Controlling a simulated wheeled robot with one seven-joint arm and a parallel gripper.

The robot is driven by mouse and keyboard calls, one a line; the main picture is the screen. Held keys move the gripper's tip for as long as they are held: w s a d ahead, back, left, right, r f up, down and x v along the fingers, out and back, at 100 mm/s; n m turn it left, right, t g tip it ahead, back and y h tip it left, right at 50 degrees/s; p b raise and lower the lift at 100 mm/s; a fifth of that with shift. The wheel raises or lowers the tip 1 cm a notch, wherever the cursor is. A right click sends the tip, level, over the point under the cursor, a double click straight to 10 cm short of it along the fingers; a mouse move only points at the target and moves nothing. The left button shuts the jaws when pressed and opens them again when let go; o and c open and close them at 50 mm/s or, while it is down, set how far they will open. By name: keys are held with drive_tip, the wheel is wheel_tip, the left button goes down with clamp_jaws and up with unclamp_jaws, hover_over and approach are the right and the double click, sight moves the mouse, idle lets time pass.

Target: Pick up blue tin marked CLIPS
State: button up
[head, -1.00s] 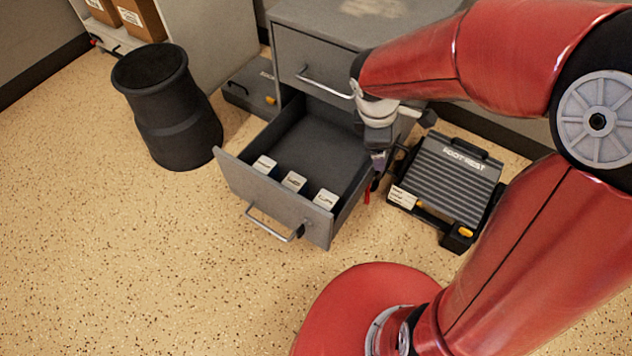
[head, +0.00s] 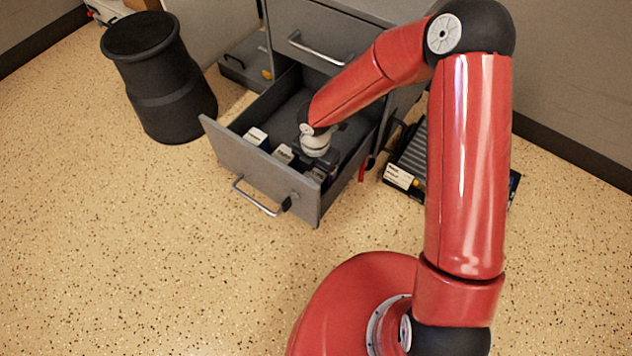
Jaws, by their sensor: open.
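The open grey drawer (head: 255,172) holds three small tins with pale tops along its front panel. They are the left tin (head: 256,136), the middle tin (head: 283,153) and the right tin (head: 318,175). The right tin is partly hidden by my gripper. The lettering is too small to read surely and no blue side shows clearly, so I cannot tell for certain which is the CLIPS tin. My gripper (head: 317,168) is open, pointing down into the drawer at the right tin. Its fingers are dark and hard to make out; I cannot tell whether they touch the tin.
The cabinet (head: 310,38) stands behind the drawer. A black bin (head: 160,80) is at the left, and a dark footrest (head: 408,165) lies right of the drawer, partly behind my arm. A red item (head: 364,170) hangs at the drawer's right side. The floor in front is clear.

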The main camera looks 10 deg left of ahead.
wheel_tip(320, 180, down, 6)
drive_tip(key=shift+w+d+f+b, duration=0.1)
drive_tip(key=shift+w+f+b, duration=0.05)
drive_tip(key=shift+b, duration=0.85)
drive_tip(key=c, duration=1.1)
drive_tip(key=shift+c, duration=0.2)
